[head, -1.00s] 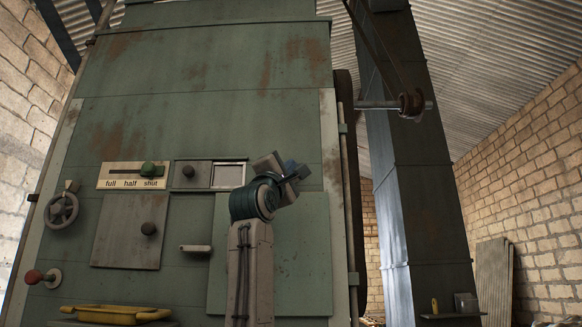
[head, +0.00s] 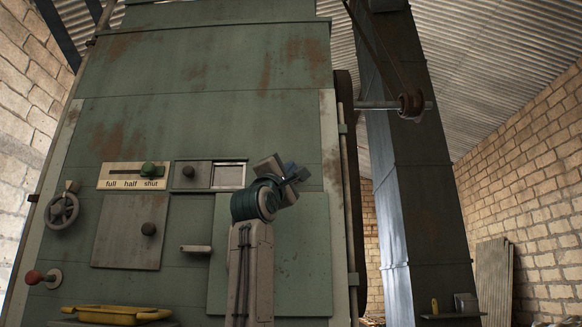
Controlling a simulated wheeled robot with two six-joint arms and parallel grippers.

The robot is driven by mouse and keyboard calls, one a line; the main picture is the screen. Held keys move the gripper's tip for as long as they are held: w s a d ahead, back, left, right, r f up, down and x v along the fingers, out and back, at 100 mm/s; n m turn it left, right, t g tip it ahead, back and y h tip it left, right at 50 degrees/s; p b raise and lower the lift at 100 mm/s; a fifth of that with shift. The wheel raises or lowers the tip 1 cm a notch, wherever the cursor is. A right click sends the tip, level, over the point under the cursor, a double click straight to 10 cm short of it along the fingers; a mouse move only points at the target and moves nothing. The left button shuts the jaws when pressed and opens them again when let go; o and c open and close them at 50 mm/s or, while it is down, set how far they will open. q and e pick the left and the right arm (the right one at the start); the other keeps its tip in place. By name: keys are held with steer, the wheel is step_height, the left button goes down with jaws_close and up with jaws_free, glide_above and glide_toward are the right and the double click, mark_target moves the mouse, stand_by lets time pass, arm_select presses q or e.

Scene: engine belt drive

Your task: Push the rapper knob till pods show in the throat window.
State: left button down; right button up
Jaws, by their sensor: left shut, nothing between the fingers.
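A green machine front (head: 200,120) fills most of the head view. A red knob (head: 33,277) sticks out at its lower left; I take it for the rapper knob, though no label shows. The throat window (head: 228,176) appears to be the small framed pane right of a plate with a dark knob (head: 188,171). The pane looks plain and pale, with no pods visible in it. My left gripper (head: 292,171) is shut and empty, just right of the window and well away from the red knob. My wrist partly hides its fingers. My right gripper is not in view.
A slide scale (head: 131,176) marked full, half, shut has its green knob at shut. A handwheel (head: 62,210), a knobbed door (head: 130,232) and a small ledge (head: 196,249) sit on the front. A yellow tray (head: 112,315) stands below. A shaft (head: 385,105) juts out at right.

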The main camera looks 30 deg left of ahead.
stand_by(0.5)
arm_select(q)
steer(key=shift+s+d+f+b, duration=0.1)
steer(key=shift+s+d+b, duration=0.25)
steer(key=shift+s+b, duration=0.25)
steer(key=shift+s+d+f+b, duration=0.1)
steer(key=shift+s+d+b, duration=0.25)
steer(key=shift+s+b, duration=0.25)
steer(key=shift+d, duration=0.1)
steer(key=s+d+b, duration=0.1)
steer(key=s+b, duration=0.1)
steer(key=s, duration=0.1)
steer(key=s+d, duration=0.1)
steer(key=shift+s+d+b, duration=0.15)
steer(key=shift+d+b, duration=0.15)
steer(key=shift+b, duration=0.1)
